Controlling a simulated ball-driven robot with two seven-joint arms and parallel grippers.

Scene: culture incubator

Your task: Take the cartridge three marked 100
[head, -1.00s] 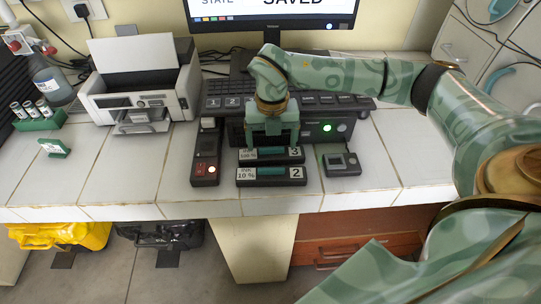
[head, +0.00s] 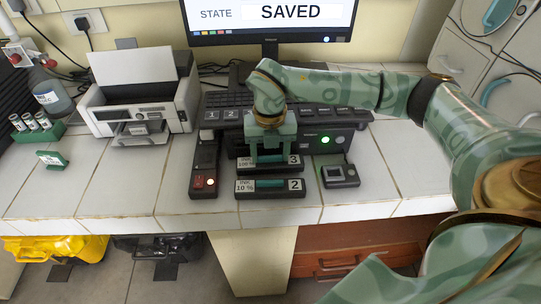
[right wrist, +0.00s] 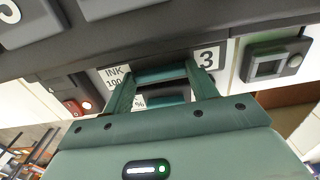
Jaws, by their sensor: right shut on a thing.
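Cartridge three (head: 294,161) is a dark flat block labelled INK 100 % and 3, lying on the bench in front of the dark machine. Its label also shows in the right wrist view (right wrist: 207,58). My right gripper (head: 269,160) points down over it and is shut on its teal handle bar, which shows between the fingers in the right wrist view (right wrist: 162,76). The fingers hide part of the cartridge. I cannot tell any gap under it. My left gripper is not in view.
Cartridge two (head: 295,185), marked 10 %, lies just in front. A dark box with a red switch (head: 204,182) stands left, a small grey-screened device (head: 339,175) right. A printer (head: 140,105) and green vial rack (head: 36,128) are farther left. Bare tiles lie between.

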